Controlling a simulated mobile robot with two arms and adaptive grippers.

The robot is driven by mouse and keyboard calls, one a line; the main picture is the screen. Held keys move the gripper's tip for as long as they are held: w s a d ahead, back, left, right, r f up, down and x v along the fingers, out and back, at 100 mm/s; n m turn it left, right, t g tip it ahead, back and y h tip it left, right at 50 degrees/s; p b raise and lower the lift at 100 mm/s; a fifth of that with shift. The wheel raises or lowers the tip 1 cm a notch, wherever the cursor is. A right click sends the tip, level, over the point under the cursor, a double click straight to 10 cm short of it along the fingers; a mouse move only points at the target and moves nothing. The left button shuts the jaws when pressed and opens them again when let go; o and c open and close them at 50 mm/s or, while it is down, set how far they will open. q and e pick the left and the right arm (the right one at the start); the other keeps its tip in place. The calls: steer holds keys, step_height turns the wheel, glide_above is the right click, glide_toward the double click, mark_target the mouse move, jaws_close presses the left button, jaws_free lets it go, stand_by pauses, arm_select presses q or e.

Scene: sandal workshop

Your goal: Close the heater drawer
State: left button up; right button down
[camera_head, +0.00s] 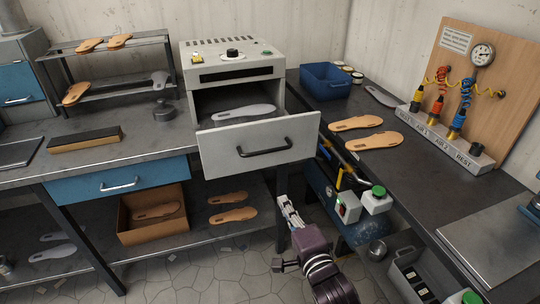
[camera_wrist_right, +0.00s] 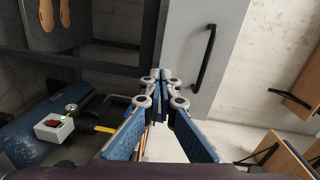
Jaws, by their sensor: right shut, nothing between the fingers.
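The heater (camera_head: 232,62) is a pale grey box on the back bench with a knob and a dark display strip. Its drawer (camera_head: 259,146) is pulled out toward me, with a grey sole (camera_head: 243,112) lying inside. A black bar handle (camera_head: 264,149) is on the drawer front; the handle also shows in the right wrist view (camera_wrist_right: 205,57). My right gripper (camera_head: 283,200) is below the drawer front, apart from the handle. In the right wrist view its fingertips (camera_wrist_right: 160,85) are together and empty. My left gripper is not in view.
A blue compressor tank (camera_head: 318,185) with a switch box (camera_head: 348,207) stands close to my right arm. A blue bin (camera_head: 325,82) and tan soles (camera_head: 374,139) are on the right bench. A blue bench drawer (camera_head: 117,184) is shut at left.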

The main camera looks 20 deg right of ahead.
step_height(320, 180, up, 5)
steer(key=m+t, duration=0.1)
steer(key=p, duration=0.2)
glide_toward(270, 157)
steer(key=w, duration=0.2)
steer(key=w+a+r, duration=0.1)
steer(key=w, duration=0.1)
steer(key=w+r, duration=0.1)
steer(key=w, duration=0.1)
steer(key=shift+a+r, duration=0.2)
steer(key=shift+r, duration=0.05)
steer(key=shift+w+f, duration=0.1)
steer(key=shift+w, duration=0.4)
